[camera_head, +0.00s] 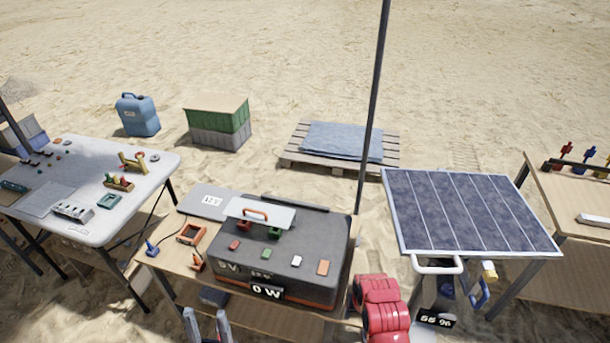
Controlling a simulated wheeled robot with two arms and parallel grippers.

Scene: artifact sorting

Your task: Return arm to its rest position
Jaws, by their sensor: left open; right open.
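My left gripper (206,327) shows at the bottom edge, left of centre, as two grey fingers standing apart with nothing between them. It is in front of the middle wooden table (152,258), below the dark case with the "0 W" display. The rest of the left arm is cut off by the frame. I cannot make out my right gripper.
The dark case (315,262) bears small coloured blocks and a handled plate. A ribbed red object (380,308) stands at bottom centre-right, beside a white-handled unit (437,265). A solar panel (465,212), white table (75,170) and pole (374,95) stand around.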

